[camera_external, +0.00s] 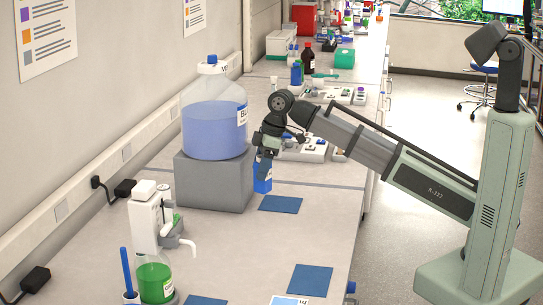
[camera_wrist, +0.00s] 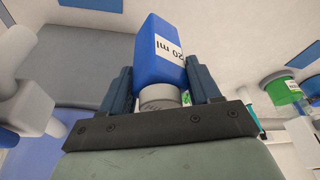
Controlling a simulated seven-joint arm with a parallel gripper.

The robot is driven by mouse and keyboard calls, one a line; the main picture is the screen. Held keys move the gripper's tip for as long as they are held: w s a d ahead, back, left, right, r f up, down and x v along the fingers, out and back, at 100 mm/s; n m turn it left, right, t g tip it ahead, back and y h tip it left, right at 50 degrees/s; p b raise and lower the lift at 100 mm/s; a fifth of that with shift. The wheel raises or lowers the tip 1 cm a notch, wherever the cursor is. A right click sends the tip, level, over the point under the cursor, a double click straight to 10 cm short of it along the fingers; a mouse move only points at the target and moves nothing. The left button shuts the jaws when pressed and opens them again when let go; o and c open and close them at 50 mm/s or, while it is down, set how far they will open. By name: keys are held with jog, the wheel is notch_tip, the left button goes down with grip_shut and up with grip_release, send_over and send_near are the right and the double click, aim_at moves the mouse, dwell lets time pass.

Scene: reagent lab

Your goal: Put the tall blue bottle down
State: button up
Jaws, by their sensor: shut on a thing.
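The tall blue bottle (camera_wrist: 163,50) has a grey cap and a white label reading "20 ml". In the wrist view its cap end lies between the two fingers of my gripper (camera_wrist: 160,90), which is shut on it. In the external view the blue bottle (camera_external: 263,178) hangs below my gripper (camera_external: 265,157), beside the grey block and just above and left of a blue mat (camera_external: 280,203). I cannot tell whether its base touches the bench. Its upper part is hidden by my gripper.
A large jug of blue liquid (camera_external: 214,130) stands on a grey block (camera_external: 212,182) close left of my gripper. Another blue mat (camera_external: 310,280) lies clear nearer the front. A white dispenser (camera_external: 146,220) and a green-filled flask (camera_external: 154,280) stand front left. Trays lie behind.

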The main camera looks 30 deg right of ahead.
jog(key=shift+f, duration=4.6)
jog(key=shift+f, duration=0.1)
jog(key=o, duration=1.1)
jog(key=shift+c, duration=0.2)
jog(key=v, duration=1.2)
